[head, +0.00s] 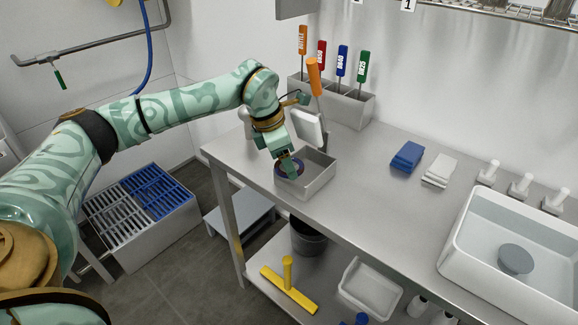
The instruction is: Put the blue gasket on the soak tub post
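My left gripper (289,165) reaches down at the left side of an open grey box (318,183) on the steel bench. A dark blue-purple ring (278,170), possibly the blue gasket, shows around the fingertips. The fingers hide part of it, and I cannot tell whether they grip it. A white tub (462,215) stands at the right end of the bench, with a grey round piece (515,258) inside. I cannot tell which thing is the soak tub post. My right gripper is not in view.
Several white pegs (521,184) stand behind the tub. Blue cloths (407,156) and white cloths (440,170) lie mid-bench. A grey holder (350,108) with coloured-handled tools stands behind, an orange-handled tool (313,78) near my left wrist. The bench front between box and tub is clear.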

